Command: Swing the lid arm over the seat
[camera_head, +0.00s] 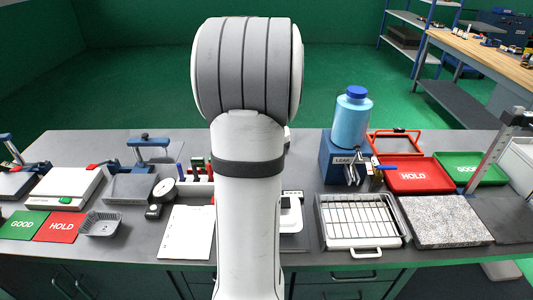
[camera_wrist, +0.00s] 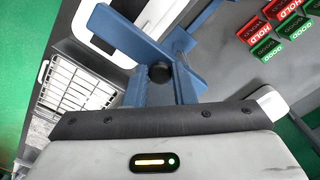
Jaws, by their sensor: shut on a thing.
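In the wrist view my gripper (camera_wrist: 160,80) is shut on a black round knob (camera_wrist: 160,72). The knob sits by a blue bar (camera_wrist: 125,35), which looks like the lid arm and runs from upper left to the middle. A white rounded frame with a grey inside (camera_wrist: 93,40) lies beyond the bar, partly covered by it. I cannot tell for sure whether it is the seat. In the head view my own arm hides the gripper, the knob and the blue bar. A white piece (camera_head: 290,217) shows just right of my arm.
A wire rack tray (camera_head: 357,220) and a speckled slab (camera_head: 445,221) stand to the right. A white sheet (camera_head: 187,232) lies left of my arm. A blue bottle (camera_head: 351,120) stands at the back right. Several red and green blocks (camera_wrist: 270,30) stand upper right in the wrist view.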

